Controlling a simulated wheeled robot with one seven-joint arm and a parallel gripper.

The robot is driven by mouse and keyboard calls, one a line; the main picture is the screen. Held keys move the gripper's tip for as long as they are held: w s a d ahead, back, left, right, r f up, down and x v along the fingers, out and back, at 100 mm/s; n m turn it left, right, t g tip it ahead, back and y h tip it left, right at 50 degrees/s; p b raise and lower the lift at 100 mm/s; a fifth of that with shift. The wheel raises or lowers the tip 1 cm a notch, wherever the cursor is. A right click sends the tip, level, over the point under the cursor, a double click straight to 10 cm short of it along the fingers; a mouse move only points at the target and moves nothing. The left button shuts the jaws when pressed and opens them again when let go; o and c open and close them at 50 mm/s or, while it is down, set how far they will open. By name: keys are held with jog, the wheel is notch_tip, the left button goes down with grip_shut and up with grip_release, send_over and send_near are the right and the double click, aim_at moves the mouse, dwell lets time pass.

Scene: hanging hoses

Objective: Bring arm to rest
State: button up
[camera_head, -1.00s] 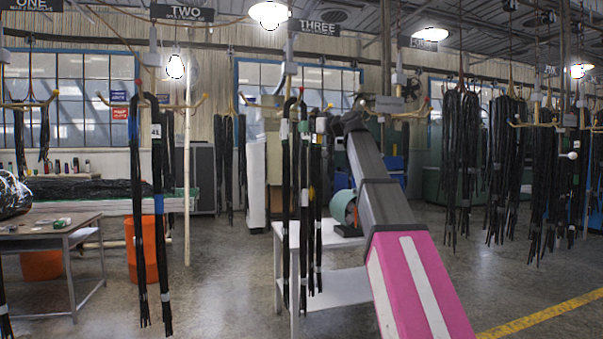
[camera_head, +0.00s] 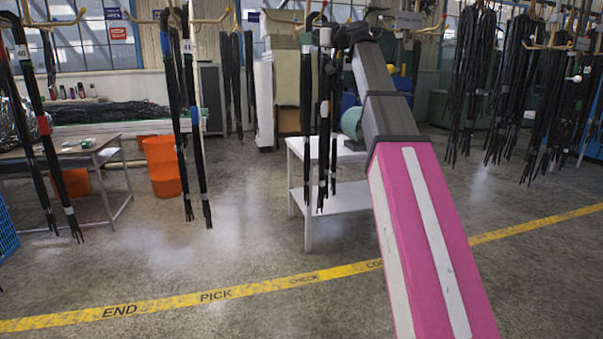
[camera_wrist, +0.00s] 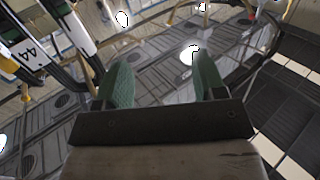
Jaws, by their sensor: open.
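My gripper (camera_wrist: 163,78) shows in the wrist view as two green fingers, wide apart with nothing between them. It points up toward the ceiling and lamps. In the head view my pink and grey arm reaches away from the lower right, and its far end is beside a bundle of black hanging hoses (camera_head: 307,110); the fingers cannot be made out there. A hose with a white tag marked 44 (camera_wrist: 30,53) hangs at the upper left of the wrist view, apart from the fingers.
More black hoses hang at left (camera_head: 38,135), centre left (camera_head: 178,95) and right (camera_head: 470,75). A white table (camera_head: 345,195) stands below my arm's far part. A workbench (camera_head: 95,150) and orange bins (camera_head: 162,165) are at left. The floor around the yellow line (camera_head: 240,291) is clear.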

jog(key=s+d+f+m+g+h, duration=0.1)
jog(key=d+f+m+h, duration=0.1)
jog(key=f, duration=1.4)
jog(key=s+d+f+m+g+h, duration=0.1)
jog(key=d+f+m+g+h, duration=0.15)
jog(key=f, duration=1.35)
jog(key=s+d+f+m+g+h, duration=0.1)
jog(key=d+f+m+h, duration=0.15)
jog(key=f, duration=1.45)
jog(key=s+d+f+m+g+h, duration=0.1)
jog(key=s+d+f+g+h, duration=0.1)
jog(key=s+f, duration=0.6)
jog(key=s+d+f+m+g+h, duration=0.1)
jog(key=s+d+f+g+h, duration=0.1)
jog(key=s+f, duration=0.7)
jog(key=s+d+f+m+g+h, duration=0.1)
jog(key=s+d+f, duration=0.3)
jog(key=s+f, duration=0.4)
notch_tip(320, 180, down, 8)
jog(key=shift+s+d+r+g+h, duration=0.1)
jog(key=shift+s+d+g+h, duration=0.15)
jog(key=shift+g+h, duration=0.65)
jog(key=shift+w, duration=0.1)
